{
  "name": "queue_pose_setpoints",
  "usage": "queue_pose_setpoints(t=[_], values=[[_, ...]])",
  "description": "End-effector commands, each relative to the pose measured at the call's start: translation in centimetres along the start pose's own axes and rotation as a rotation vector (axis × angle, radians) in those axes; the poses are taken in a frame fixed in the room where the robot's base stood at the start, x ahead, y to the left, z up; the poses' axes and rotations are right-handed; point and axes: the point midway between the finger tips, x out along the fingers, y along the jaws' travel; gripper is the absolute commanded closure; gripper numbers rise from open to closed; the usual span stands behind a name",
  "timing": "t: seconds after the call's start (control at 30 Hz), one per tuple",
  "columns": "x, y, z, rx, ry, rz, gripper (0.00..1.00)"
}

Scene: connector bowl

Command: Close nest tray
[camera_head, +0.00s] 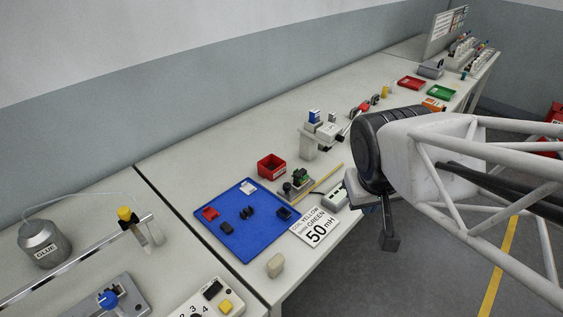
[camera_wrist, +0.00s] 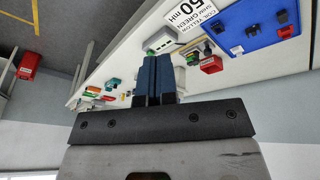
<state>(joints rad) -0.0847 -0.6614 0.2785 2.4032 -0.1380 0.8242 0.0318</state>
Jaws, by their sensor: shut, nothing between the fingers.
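No part is labelled as the nest tray, and I cannot tell for sure which one it is or how far it stands open. A grey fixture with a green block (camera_head: 299,177) sits behind the blue mat's right side. A grey upright station with blue tops (camera_head: 312,140) stands farther back. A pale grey box (camera_head: 335,199) lies near the front edge, and it also shows in the wrist view (camera_wrist: 160,41). My gripper (camera_head: 389,242) hangs beyond the table's front edge, apart from these things. In the wrist view its blue fingers (camera_wrist: 153,78) are together and empty.
A blue mat (camera_head: 238,237) holds black parts and small bins. A red bin (camera_head: 271,166) stands behind it. The sign reading 50 mH (camera_head: 317,228) and a beige block (camera_head: 275,265) lie near the front edge. Red (camera_head: 411,83) and green (camera_head: 441,92) trays lie at the far end.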

Motion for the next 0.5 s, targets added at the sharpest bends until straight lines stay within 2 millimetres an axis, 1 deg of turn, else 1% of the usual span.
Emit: queue_pose_setpoints(t=[0.1, 0.27, 0.37, 0.5], values=[[1.9, -1.4, -2.5, -0.093, 0.041, 0.026, 1.00], [4.7, -3.8, -6.0, -0.227, 0.107, 0.056, 1.00], [6.5, -5.7, -7.9, -0.312, 0.152, 0.067, 1.00], [9.4, -9.0, -10.4, -0.432, 0.214, 0.075, 1.00]])
